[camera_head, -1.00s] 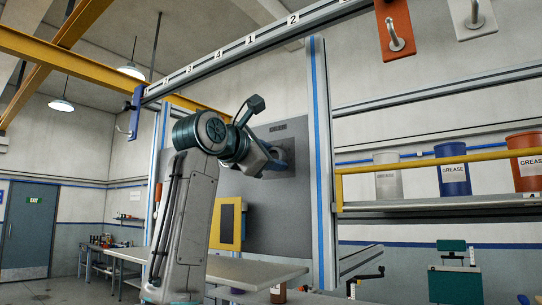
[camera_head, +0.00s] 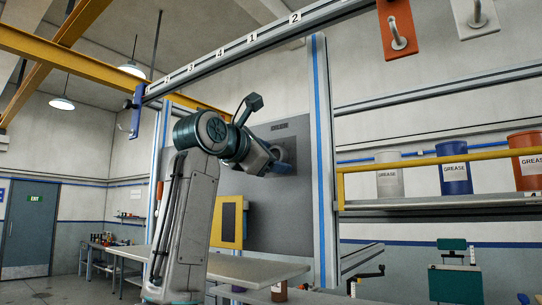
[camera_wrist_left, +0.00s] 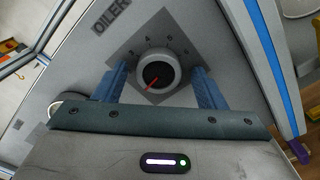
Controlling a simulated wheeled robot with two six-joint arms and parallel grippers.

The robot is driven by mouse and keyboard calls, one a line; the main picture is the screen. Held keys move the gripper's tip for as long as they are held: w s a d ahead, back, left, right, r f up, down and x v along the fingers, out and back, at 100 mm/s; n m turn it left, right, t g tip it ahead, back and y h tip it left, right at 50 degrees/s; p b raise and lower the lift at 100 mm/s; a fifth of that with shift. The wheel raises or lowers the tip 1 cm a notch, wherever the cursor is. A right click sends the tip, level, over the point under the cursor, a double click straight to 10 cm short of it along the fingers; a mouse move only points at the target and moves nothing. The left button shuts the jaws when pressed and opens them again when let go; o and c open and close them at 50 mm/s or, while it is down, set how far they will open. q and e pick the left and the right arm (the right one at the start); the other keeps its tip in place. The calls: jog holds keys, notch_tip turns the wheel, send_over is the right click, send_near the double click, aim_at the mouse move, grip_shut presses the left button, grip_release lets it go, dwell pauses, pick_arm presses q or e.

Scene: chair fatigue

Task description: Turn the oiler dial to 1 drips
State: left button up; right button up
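The oiler dial (camera_wrist_left: 157,72) is a round light-grey knob with a dark centre and a red pointer, on a darker square plate with small marks around it. In the left wrist view its pointer aims to the lower left. The OILER label (camera_wrist_left: 110,16) is beside the plate. My left gripper (camera_wrist_left: 160,88) is open, one blue finger on each side of the dial, with a narrow gap visible on both sides. In the head view my left gripper (camera_head: 281,160) is at the grey panel (camera_head: 276,220) and hides the dial. My right gripper is not in view.
A blue-striped post (camera_head: 322,160) stands just right of the panel. A yellow frame (camera_head: 228,222) is at the panel's lower left. A workbench (camera_head: 260,268) is below. Grease cans, including a blue one (camera_head: 456,179), stand on a shelf at right.

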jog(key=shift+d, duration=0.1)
pick_arm(q)
jog(key=b+v, duration=0.4)
jog(key=v, duration=0.7)
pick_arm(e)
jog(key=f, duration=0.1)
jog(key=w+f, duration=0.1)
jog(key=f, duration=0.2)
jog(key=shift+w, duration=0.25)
pick_arm(q)
jog(key=shift+w, duration=0.1)
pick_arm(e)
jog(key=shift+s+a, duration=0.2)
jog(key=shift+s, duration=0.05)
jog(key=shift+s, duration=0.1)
